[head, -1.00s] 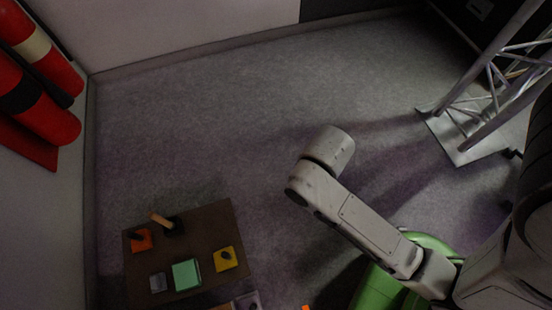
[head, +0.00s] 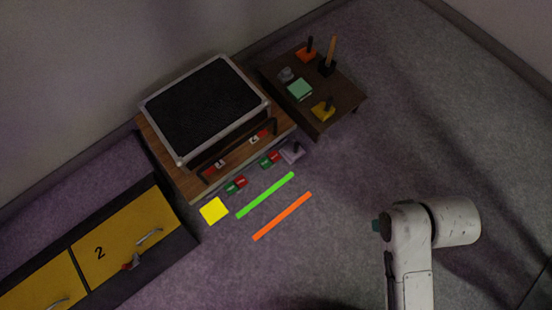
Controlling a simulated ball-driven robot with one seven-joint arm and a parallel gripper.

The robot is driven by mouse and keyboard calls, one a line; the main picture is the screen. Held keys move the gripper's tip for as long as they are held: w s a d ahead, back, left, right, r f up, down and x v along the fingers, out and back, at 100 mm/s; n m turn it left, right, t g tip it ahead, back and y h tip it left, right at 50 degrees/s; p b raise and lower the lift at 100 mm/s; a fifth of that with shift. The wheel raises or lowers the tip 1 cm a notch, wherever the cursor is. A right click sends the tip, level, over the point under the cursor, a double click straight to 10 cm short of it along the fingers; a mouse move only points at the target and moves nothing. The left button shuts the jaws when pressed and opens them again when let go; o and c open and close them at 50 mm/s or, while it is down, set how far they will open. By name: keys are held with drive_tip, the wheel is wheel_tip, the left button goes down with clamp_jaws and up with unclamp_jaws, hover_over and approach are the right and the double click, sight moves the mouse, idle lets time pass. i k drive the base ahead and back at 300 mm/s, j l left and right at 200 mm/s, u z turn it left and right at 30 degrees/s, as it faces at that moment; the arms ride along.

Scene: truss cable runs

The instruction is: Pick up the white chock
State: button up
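A pale, whitish-lilac block with a dark knob (head: 292,152), likely the white chock, sits on the floor at the right front corner of a wooden-sided case, near the small brown table. It is small and dim, so its exact shape is hard to tell. My arm shows at the lower right, well away from the block. My gripper's fingers are not in view.
The brown table (head: 348,97) holds an orange block (head: 306,55), a yellow block (head: 321,113) and a green block (head: 299,89). The mesh-topped case (head: 205,105) and yellow drawers (head: 125,238) stand left. Green (head: 265,195) and orange strips (head: 282,216) lie on open floor.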

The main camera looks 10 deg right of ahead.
sight(292, 151)
drive_tip(key=k+u, duration=0.1)
drive_tip(key=i+j, duration=0.15)
drive_tip(key=i, duration=0.2)
drive_tip(key=i+j+z, duration=0.15)
drive_tip(key=i, duration=0.25)
drive_tip(key=i+j, duration=0.15)
drive_tip(key=i, duration=0.2)
